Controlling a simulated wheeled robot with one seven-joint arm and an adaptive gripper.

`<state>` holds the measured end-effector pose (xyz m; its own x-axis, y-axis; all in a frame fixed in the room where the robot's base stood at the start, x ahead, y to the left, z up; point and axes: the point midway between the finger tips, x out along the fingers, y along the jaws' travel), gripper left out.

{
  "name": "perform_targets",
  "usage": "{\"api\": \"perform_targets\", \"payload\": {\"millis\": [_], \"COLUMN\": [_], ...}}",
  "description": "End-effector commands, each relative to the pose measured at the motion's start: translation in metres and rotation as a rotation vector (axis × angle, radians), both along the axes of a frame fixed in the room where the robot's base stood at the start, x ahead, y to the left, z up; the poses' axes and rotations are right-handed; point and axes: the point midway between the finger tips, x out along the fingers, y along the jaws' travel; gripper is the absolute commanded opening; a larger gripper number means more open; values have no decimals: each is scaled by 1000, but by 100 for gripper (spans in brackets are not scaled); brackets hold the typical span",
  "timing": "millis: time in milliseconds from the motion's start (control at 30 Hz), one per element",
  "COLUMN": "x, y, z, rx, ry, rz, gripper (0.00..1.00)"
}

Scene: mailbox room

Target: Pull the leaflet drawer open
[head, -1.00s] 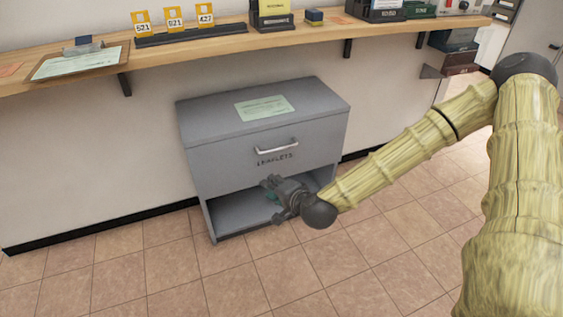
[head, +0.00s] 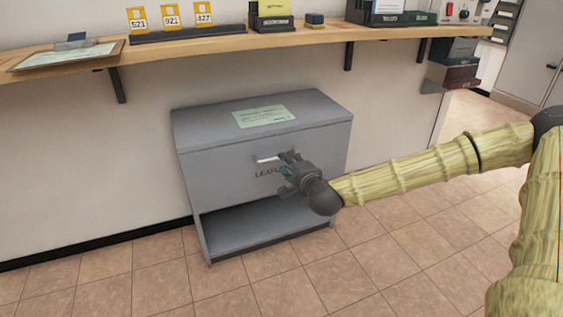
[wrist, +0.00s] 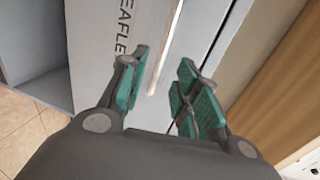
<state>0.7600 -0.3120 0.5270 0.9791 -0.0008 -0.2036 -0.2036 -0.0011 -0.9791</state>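The leaflet drawer (head: 220,170) is the grey upper front of a low grey cabinet. It is closed, with "LEAFLETS" lettering partly hidden by my gripper. Its pale bar handle (head: 268,159) shows at its left part; my gripper covers the right end in the head view. My gripper (head: 284,166) is in front of the drawer, at the handle's right side. In the wrist view, my gripper (wrist: 160,90) is open, with teal pads spread apart. The handle (wrist: 165,50) runs as a bright bar between and beyond the fingertips. I cannot tell whether they touch it.
The cabinet top (head: 310,112) carries a green sheet (head: 264,117). Below the drawer is an open, empty shelf (head: 245,225). A wooden counter (head: 220,57) with cards and boxes runs along the wall above. Tiled floor (head: 300,275) in front is clear.

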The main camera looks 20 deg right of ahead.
Motion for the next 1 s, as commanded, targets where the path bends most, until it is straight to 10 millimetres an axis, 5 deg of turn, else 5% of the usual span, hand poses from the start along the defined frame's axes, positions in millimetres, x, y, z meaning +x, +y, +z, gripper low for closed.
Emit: {"api": "perform_targets", "payload": {"millis": [400, 833, 1000], "x": [53, 60, 60], "y": [0, 0, 0], "z": [-13, -13, -13], "rx": [-1, 0, 0], "ry": [0, 1, 1], "rz": [-1, 1, 1], "gripper": [31, 31, 0]}}
